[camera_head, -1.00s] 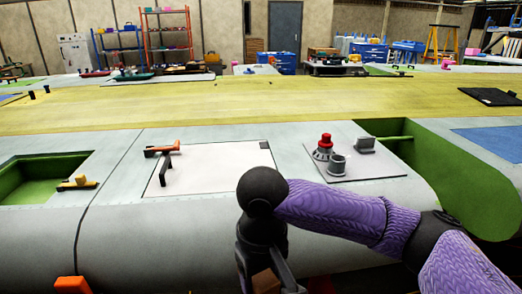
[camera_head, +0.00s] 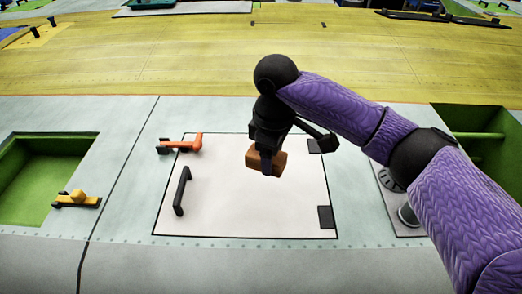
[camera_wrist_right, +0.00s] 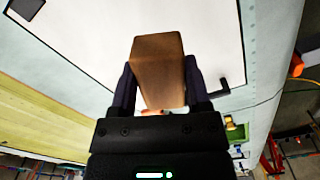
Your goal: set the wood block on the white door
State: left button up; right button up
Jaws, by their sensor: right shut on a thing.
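The wood block (camera_head: 280,160) is a brown box held in my right gripper (camera_head: 266,158). In the right wrist view the block (camera_wrist_right: 158,62) sits between the two fingers of the gripper (camera_wrist_right: 158,88), which are shut on it. The white door (camera_head: 240,210) is a flat panel with a black outline set in the grey wing skin. In the head view the block and gripper appear over the upper middle of the door; the gap beneath the block is hard to judge. The door (camera_wrist_right: 110,30) also shows behind the block in the right wrist view. My left gripper is out of view.
A black handle (camera_head: 181,191) stands on the door's left side, with an orange latch (camera_head: 190,144) at its top left. Dark hinges (camera_head: 325,217) sit along its right edge. A green recess (camera_head: 45,165) lies left. The door's lower middle is clear.

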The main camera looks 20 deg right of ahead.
aim_at(271, 196)
jog(key=f, duration=0.3)
jog(key=f+b, duration=0.1)
jog(key=f, duration=0.5)
jog(key=shift+s, duration=0.35)
jog(key=shift+f, duration=0.15)
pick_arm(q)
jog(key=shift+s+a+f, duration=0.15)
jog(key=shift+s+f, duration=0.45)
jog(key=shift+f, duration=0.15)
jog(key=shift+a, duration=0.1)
pick_arm(e)
jog(key=o, duration=1.3)
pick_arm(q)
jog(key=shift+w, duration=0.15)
